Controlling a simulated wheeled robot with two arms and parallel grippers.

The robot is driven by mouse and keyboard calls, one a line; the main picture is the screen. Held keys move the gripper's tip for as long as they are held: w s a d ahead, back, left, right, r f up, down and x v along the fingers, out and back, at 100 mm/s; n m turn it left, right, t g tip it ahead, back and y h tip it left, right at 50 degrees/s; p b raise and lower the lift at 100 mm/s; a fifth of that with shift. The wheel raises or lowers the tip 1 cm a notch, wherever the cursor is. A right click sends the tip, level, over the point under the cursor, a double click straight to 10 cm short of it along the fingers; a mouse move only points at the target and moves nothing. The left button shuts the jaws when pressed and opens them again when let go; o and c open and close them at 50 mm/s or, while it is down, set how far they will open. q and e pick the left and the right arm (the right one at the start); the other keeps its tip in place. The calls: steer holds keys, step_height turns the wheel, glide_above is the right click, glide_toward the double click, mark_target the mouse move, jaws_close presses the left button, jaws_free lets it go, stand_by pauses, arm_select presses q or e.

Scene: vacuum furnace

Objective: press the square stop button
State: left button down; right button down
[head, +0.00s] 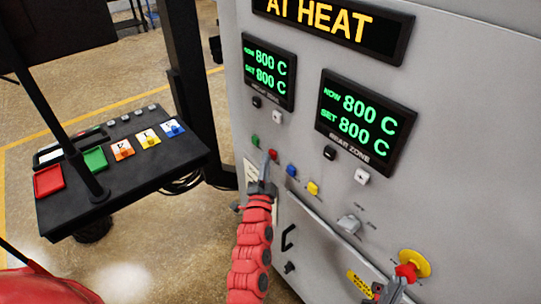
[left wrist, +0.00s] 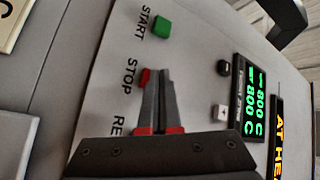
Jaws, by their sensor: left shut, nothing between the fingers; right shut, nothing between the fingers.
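The red square stop button (head: 273,154) is on the grey furnace front, between a green button and a blue one. In the left wrist view the stop button (left wrist: 145,77) sits beside the printed word STOP, partly covered by my fingers. My left gripper (head: 266,163) is shut and empty, its tips pointing at the panel right by the stop button. The left wrist view shows these fingertips (left wrist: 158,72) overlapping the button's edge; I cannot tell whether they touch it. My right gripper (head: 388,287) is shut, at the lower right near the panel.
The green start button (left wrist: 161,27), blue button (head: 291,170) and yellow button (head: 313,188) are close by. A red emergency knob on a yellow disc (head: 417,262) is near my right gripper. A black console (head: 130,185) with colored buttons stands left. Displays (head: 368,121) read 800 C.

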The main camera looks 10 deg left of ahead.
arm_select(q)
steer(key=shift+w+d, duration=0.1)
steer(key=shift+w, duration=0.05)
stand_by(0.5)
steer(key=shift+s+a, duration=0.5)
steer(key=shift+s, duration=0.25)
steer(key=shift+s+a+b, duration=0.5)
steer(key=shift+s+a, duration=0.3)
steer(key=shift+s, duration=0.2)
steer(key=shift+s+a+b, duration=0.5)
steer(key=shift+s+a, duration=0.25)
steer(key=shift+s, duration=0.2)
